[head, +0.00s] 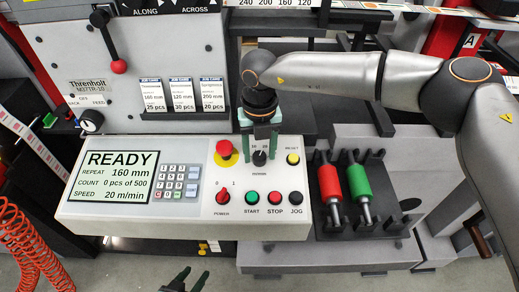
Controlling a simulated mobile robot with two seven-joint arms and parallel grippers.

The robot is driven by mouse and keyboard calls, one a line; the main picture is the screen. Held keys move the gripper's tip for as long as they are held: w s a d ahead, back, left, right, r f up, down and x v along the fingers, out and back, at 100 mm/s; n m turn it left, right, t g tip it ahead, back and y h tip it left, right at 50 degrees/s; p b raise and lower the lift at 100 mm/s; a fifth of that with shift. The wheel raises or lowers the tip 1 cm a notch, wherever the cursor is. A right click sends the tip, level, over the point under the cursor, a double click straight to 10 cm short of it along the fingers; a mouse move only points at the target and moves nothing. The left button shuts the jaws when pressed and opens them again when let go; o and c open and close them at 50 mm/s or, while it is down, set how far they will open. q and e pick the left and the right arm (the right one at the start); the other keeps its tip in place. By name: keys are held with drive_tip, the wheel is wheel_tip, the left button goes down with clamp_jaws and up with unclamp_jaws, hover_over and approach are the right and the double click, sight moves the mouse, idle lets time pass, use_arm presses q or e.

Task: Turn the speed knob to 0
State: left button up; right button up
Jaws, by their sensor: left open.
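The speed knob (260,158) is a small black dial on the sloped panel, with "10" and "20" printed above it. My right gripper (261,150) points down at it, with one finger on each side of the knob. The fingers look apart, with a gap to the knob. The gripper hides part of the dial's scale. The display (115,177) reads READY, repeat 160 mm, count 0 pcs of 500, speed 20 m/min. My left gripper (187,281) is open and empty at the bottom edge, below the panel.
Close to the knob are the red emergency button (224,148), yellow reset button (292,159), green start button (252,197), red stop button (274,197) and red power switch (223,197). Red and green rollers (329,181) lie in a black rack at right.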

clamp_jaws()
